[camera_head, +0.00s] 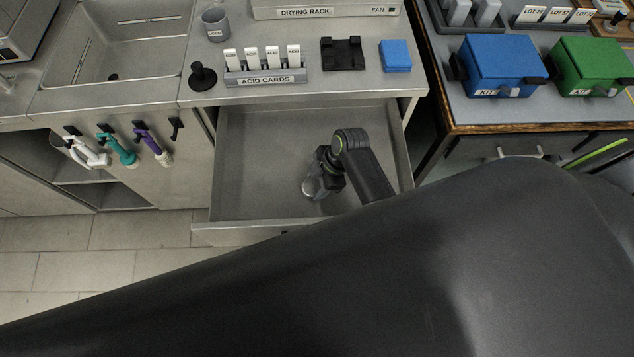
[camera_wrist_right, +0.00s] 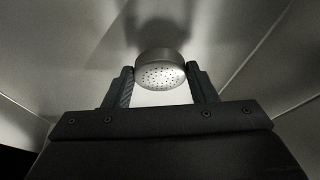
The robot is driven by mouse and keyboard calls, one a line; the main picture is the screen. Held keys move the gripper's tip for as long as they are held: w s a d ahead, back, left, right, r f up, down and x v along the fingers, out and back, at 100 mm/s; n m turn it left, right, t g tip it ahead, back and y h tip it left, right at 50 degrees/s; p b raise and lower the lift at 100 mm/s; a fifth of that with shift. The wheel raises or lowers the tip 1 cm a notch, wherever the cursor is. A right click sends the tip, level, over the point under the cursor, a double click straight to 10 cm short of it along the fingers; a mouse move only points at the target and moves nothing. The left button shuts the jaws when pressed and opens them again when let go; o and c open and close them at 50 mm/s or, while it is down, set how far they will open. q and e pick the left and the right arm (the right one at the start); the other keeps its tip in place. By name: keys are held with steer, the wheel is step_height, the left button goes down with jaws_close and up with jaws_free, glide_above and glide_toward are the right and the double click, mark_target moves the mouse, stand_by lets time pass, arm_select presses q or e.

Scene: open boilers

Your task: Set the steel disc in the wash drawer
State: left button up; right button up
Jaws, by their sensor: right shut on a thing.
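The wash drawer (camera_head: 250,150) is pulled open below the counter, its grey floor showing. My right gripper (camera_head: 318,182) reaches down inside the drawer. In the right wrist view, the steel disc (camera_wrist_right: 160,72), round with small holes in its face, sits between the two fingers of my right gripper (camera_wrist_right: 160,84), which is shut on it. In the head view the disc is mostly hidden by the gripper. I cannot tell whether it touches the drawer floor. My left gripper is not in view.
My own dark arm link covers the lower head view. On the counter stand acid cards (camera_head: 266,77), a black holder (camera_head: 343,54), a blue block (camera_head: 395,55) and a black tamper (camera_head: 202,76). Coloured-handled tools (camera_head: 118,150) hang left of the drawer. Blue (camera_head: 498,66) and green (camera_head: 592,66) boxes stand right.

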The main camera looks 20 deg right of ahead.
steer(key=shift+f, duration=0.5)
steer(key=o, duration=1)
steer(key=shift+f, duration=0.1)
steer(key=shift+r, duration=0.2)
steer(key=v, duration=1.2)
steer(key=shift+f, duration=0.1)
